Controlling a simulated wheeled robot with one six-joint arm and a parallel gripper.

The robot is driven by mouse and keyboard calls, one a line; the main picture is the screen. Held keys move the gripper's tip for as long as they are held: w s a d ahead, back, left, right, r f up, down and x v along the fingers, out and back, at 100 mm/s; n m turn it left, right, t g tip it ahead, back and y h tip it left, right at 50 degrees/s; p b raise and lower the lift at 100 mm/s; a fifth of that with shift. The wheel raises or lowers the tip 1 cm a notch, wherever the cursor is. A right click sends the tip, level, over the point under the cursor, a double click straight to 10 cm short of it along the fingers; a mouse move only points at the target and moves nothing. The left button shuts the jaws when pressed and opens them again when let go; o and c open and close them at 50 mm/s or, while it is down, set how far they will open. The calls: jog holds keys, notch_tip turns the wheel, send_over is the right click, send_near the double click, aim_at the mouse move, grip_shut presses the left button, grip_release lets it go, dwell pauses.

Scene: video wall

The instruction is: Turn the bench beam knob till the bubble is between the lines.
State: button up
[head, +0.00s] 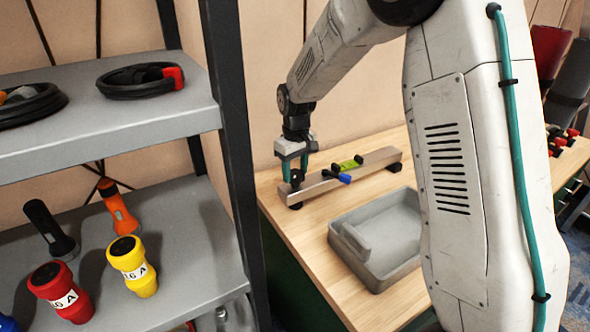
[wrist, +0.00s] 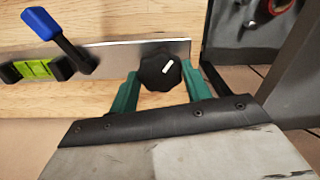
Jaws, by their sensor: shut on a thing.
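The metal beam (head: 340,178) lies on the wooden bench, and it also shows in the wrist view (wrist: 110,55). A black knob (wrist: 160,70) with a white mark sits at one end of the beam. My gripper (head: 292,170) is at that end, its green fingers on both sides of the knob; it is shut on the knob, as the wrist view (wrist: 157,92) shows. A green level vial (wrist: 35,69) sits on the beam between black end pieces. A blue-handled lever (wrist: 42,24) stands beside it. The bubble and lines are too small to read clearly.
A grey tray (head: 400,246) with a grey block stands on the bench (head: 290,235) in front of the beam. A grey shelf (head: 190,255) with flashlights and connectors stands at left, its dark post (head: 232,130) close to the bench. Bare bench top lies around the beam.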

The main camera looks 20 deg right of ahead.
aim_at(296, 173)
jog(key=n, duration=0.7)
jog(key=shift+w+r, duration=0.1)
jog(key=shift+r, duration=0.05)
dwell(0.4)
jog(key=o, duration=1)
notch_tip(296, 173, up, 8)
jog(key=shift+d+f, duration=0.1)
jog(key=shift+f, duration=0.05)
